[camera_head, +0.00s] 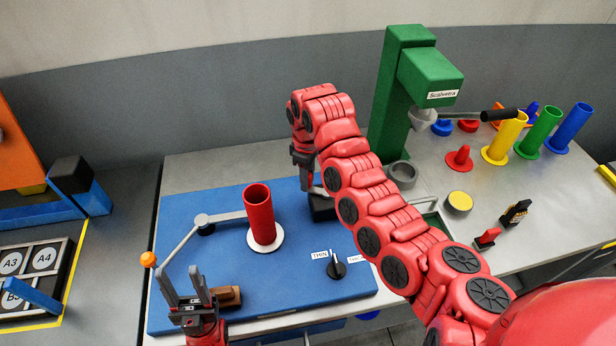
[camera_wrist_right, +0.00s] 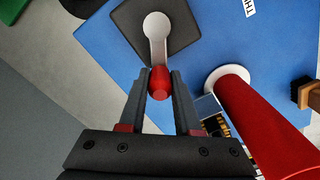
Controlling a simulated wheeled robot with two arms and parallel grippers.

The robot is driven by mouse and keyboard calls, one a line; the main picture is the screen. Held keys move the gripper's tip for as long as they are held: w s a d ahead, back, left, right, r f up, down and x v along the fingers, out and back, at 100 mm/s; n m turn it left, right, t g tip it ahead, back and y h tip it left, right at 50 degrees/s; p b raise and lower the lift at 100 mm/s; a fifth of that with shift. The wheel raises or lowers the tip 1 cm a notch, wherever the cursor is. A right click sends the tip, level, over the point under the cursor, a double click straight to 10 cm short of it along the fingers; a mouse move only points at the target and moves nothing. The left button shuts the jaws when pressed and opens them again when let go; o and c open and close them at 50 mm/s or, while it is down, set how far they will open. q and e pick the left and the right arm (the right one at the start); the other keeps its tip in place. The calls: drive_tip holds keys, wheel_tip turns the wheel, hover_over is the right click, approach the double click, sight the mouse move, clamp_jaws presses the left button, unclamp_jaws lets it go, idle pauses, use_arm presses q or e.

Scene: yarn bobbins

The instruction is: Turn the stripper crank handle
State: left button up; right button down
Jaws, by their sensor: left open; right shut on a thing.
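The stripper crank shows in the right wrist view as a grey arm (camera_wrist_right: 156,35) on a black block, ending in a red handle (camera_wrist_right: 160,82). My right gripper (camera_wrist_right: 160,90) is shut on this red handle, one finger on each side. In the head view my right gripper (camera_head: 306,172) reaches down beside the black block (camera_head: 322,208) at the back of the blue board (camera_head: 200,310). My left gripper (camera_head: 197,283) is open and empty, pointing up over the board's front left.
A red bobbin (camera_head: 259,215) stands on a white disc near the crank. A grey lever with an orange ball (camera_head: 148,259) and a THIN dial (camera_head: 337,270) are on the board.

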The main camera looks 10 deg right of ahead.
drive_tip(key=shift+s, duration=0.1)
idle(0.3)
drive_tip(key=c, duration=0.6)
unclamp_jaws()
wheel_tip(320, 180, up, 17)
drive_tip(key=shift+r, duration=0.2)
drive_tip(key=shift+f, duration=0.1)
idle(0.4)
